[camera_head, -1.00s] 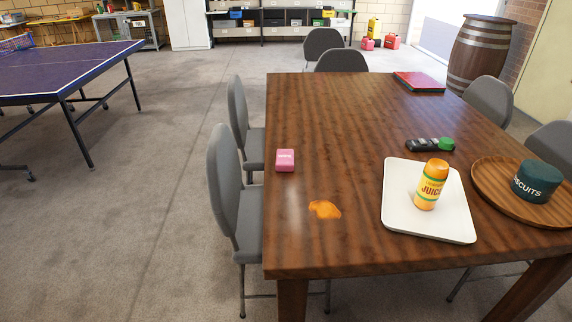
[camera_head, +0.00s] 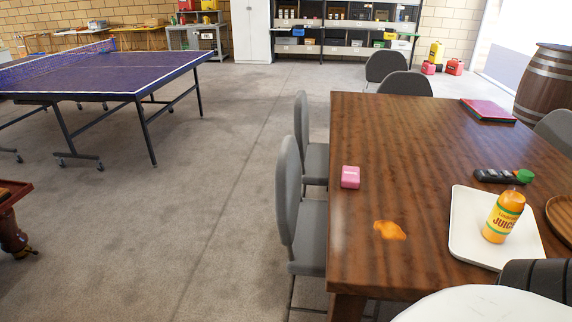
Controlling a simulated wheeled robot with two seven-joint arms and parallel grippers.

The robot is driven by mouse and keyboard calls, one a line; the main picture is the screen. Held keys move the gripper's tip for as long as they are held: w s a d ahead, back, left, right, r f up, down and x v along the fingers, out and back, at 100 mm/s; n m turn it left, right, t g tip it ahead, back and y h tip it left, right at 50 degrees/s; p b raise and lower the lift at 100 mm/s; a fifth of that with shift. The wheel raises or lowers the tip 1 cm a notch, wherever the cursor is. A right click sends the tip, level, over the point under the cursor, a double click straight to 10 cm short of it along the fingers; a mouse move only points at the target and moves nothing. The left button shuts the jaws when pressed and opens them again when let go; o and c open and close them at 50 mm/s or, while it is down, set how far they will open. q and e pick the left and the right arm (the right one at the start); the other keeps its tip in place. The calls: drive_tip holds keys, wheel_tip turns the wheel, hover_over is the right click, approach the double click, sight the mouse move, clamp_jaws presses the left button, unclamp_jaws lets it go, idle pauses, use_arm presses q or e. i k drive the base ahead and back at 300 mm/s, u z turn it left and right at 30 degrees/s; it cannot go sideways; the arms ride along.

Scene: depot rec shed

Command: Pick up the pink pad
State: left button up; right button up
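The pink pad (camera_head: 350,177) is a small pink block with pale lettering. It lies near the left edge of the brown wooden table (camera_head: 400,140), behind an orange spill (camera_head: 389,230). Nothing touches or covers the pad. A white and black part, which looks like one of my arm links, shows at the bottom right over the table's near corner. Neither of my grippers shows in this view.
A white tray (camera_head: 468,213) with a juice bottle (camera_head: 503,217) stands right of the spill. A dark remote-like object (camera_head: 495,176) lies behind it. Grey chairs (camera_head: 290,190) line the table's left side. Open floor (camera_head: 210,200) lies between them and the ping-pong table (camera_head: 110,80).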

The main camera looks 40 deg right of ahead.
sight(349, 179)
drive_tip(key=u, duration=0.05)
drive_tip(key=i, duration=2.6)
drive_tip(key=z, duration=4.2)
